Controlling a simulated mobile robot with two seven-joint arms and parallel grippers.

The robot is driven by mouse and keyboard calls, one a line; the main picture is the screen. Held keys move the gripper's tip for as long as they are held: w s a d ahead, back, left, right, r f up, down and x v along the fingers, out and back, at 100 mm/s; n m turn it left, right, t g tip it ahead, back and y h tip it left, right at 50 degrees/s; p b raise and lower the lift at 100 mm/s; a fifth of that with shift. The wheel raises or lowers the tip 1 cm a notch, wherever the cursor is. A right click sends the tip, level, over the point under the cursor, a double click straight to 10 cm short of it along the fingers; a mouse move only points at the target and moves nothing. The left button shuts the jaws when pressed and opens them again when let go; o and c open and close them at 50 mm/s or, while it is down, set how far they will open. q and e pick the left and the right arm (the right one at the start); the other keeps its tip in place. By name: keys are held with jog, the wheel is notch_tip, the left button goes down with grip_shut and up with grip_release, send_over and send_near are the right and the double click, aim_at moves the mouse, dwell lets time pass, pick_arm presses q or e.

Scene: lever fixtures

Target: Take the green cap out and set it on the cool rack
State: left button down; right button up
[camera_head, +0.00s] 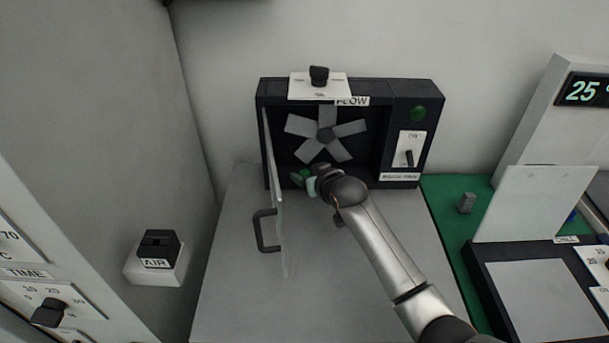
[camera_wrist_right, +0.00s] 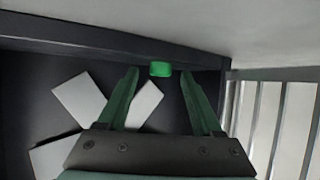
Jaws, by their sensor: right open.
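The green cap (camera_wrist_right: 160,69) is a small bright green piece inside the dark fan box (camera_head: 349,85). In the right wrist view it lies between and just past the tips of my right gripper (camera_wrist_right: 160,80), whose two dark green fingers are spread. A gap shows between the cap and each finger. In the head view my right gripper (camera_head: 302,176) reaches into the lower left of the box; the wrist covers part of that area. The glass door (camera_head: 277,210) stands open at the left. My left gripper is out of view. I cannot identify the cool rack with certainty.
Pale bars (camera_wrist_right: 281,115) stand at the right of the right wrist view. The fan (camera_head: 326,136) is behind my gripper. A door handle (camera_head: 264,231) sticks out left. The grey counter (camera_head: 240,305) is clear; a green mat (camera_head: 450,215) with a small grey block (camera_head: 467,202) lies right.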

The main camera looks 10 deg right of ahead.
jog(key=shift+w+f, duration=0.1)
jog(key=shift+w, duration=0.1)
jog(key=shift+c, duration=0.2)
grip_shut()
dwell(0.4)
